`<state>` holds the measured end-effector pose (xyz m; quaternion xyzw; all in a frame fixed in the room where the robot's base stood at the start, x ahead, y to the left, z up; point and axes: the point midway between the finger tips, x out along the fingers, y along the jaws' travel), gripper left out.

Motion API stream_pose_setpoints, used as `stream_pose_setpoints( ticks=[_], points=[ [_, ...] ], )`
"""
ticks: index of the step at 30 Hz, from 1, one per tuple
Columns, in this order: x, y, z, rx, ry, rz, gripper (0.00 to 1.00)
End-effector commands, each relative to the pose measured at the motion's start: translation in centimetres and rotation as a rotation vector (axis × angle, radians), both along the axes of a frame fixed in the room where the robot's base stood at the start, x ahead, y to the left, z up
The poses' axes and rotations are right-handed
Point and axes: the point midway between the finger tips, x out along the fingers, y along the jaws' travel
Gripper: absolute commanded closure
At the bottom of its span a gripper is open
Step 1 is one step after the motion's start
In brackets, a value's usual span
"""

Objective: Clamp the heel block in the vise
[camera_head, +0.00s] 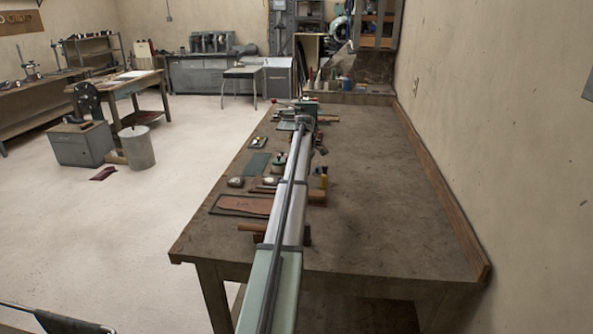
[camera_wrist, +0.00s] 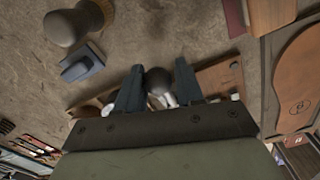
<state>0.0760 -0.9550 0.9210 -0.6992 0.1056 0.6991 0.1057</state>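My gripper (camera_wrist: 159,65) shows in the wrist view with its two dark fingers spread apart. A dark round knob (camera_wrist: 158,80) with pale metal parts below it appears in the gap between them. I cannot tell its depth or whether it touches a finger. A flat brown wooden piece (camera_wrist: 222,77) lies behind the right finger, partly hidden. I cannot make out for certain which thing is the heel block or the vise. In the head view my arm runs along the bench and hides part of the tool row; my fingertips cannot be made out there.
The brown workbench (camera_head: 390,205) is clear on its right side, beside the wall. A sole-shaped leather piece (camera_head: 243,205) lies on a dark mat at the bench's left edge, and also shows in the wrist view (camera_wrist: 302,80). A rounded wooden handle (camera_wrist: 72,25) and grey-blue block (camera_wrist: 82,65) lie upper left.

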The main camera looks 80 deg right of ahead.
Motion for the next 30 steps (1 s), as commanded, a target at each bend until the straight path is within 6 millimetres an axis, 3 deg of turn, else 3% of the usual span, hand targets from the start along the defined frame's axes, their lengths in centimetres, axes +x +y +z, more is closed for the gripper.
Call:
stream_pose_setpoints(
  ticks=[30],
  points=[
    [0.5,2.2,0.0,0.000,0.000,0.000,0.64]
  ],
)
